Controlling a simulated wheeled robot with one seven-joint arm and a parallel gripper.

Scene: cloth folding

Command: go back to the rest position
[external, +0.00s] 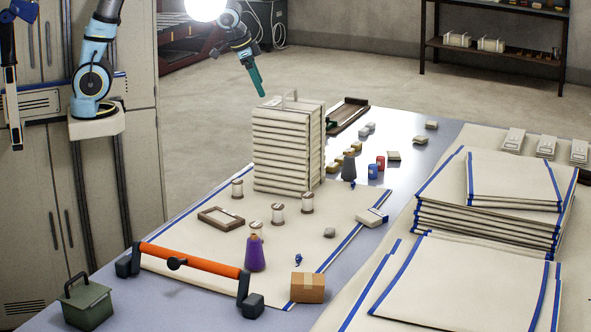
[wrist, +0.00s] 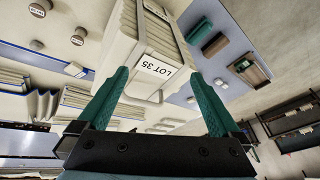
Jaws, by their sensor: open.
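My gripper (external: 258,82) is above the left side of the tall stack of folded cloth (external: 282,150), apart from it. In the wrist view the two green fingers of my gripper (wrist: 165,95) are spread wide with nothing between them. Beyond them is the stack (wrist: 150,35) with a white label reading LOT 35 (wrist: 155,67). In the external view the stack stands upright on a cream cloth with blue edges (external: 185,225), with a small handle-like piece (external: 291,96) on its top. No rest mark for the arm shows.
The table (external: 165,300) carries several spools, a purple cone (external: 255,254), a wooden frame (external: 221,217), an orange bar (external: 190,261), a green box (external: 87,302) and a cardboard box (external: 307,287). More folded cloths (external: 490,225) lie at the right. Open floor (external: 205,110) lies left of the table.

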